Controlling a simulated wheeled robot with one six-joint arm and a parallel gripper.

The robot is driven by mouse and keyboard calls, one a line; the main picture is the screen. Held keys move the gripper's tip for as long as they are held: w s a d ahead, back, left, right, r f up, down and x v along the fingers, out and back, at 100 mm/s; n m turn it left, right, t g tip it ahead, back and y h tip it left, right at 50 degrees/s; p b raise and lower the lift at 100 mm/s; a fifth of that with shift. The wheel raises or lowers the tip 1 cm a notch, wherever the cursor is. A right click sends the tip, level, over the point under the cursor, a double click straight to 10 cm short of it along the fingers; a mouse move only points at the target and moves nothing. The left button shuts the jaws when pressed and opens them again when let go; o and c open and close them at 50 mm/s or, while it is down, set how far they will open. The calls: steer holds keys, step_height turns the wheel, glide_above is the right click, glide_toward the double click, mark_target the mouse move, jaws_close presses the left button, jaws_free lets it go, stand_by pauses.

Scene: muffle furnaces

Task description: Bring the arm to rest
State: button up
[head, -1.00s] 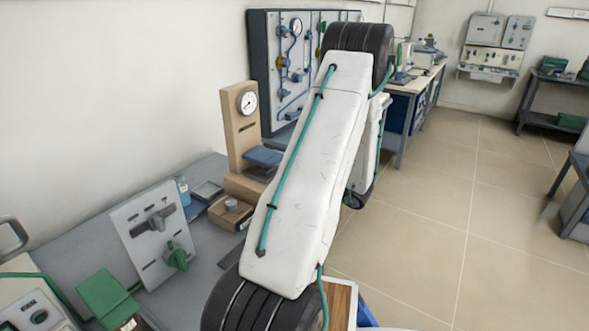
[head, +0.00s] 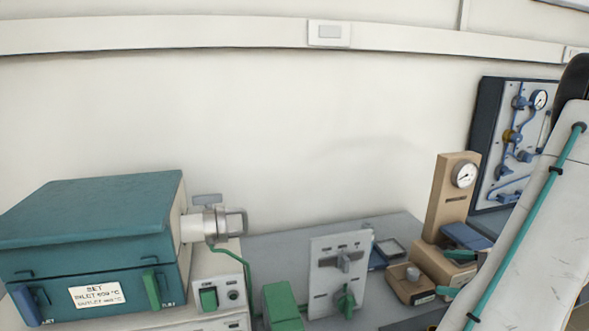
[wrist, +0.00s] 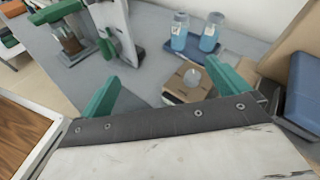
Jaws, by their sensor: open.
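My gripper (wrist: 163,88) is open in the wrist view, its two green fingers spread wide with nothing between them. Its fingers reach over the grey bench top (wrist: 140,84), close to a small wooden block with a pale round knob (wrist: 186,84). In the head view, the green fingertips of my gripper (head: 453,273) show at the lower right, beside the same block (head: 408,284). My white arm fills the right edge there and hides part of the bench.
A teal furnace (head: 90,245) stands at the left, beside a grey switch panel (head: 338,270). A wooden gauge stand (head: 450,200) and a blue pipe panel (head: 515,140) are at the right. Two blue bottles (wrist: 196,34) stand near the fingers.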

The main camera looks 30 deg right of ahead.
steer(key=w+a+r+n+g+y, duration=0.1)
steer(key=w+a+r+n+g, duration=0.15)
steer(key=a+n+g, duration=0.35)
steer(key=w+a+r+n+g+y, duration=0.1)
steer(key=a+r+n, duration=0.2)
steer(key=a, duration=0.4)
steer(key=w+a+r+n+g+y, duration=0.1)
steer(key=w+a+r+n+g, duration=0.1)
steer(key=a+n+g, duration=0.4)
steer(key=s+a+r+n+h, duration=0.1)
steer(key=a+r+n+h, duration=0.2)
steer(key=a, duration=0.7)
steer(key=s+a+r+n+h, duration=0.2)
steer(key=a+r+n+h, duration=0.2)
steer(key=a+n, duration=0.6)
step_height(320, 180, up, 3)
steer(key=shift+s+a+f+n+t+h, duration=0.1)
steer(key=shift+s+a+n+t+h, duration=0.2)
steer(key=shift+n, duration=0.6)
steer(key=shift+d, duration=0.1)
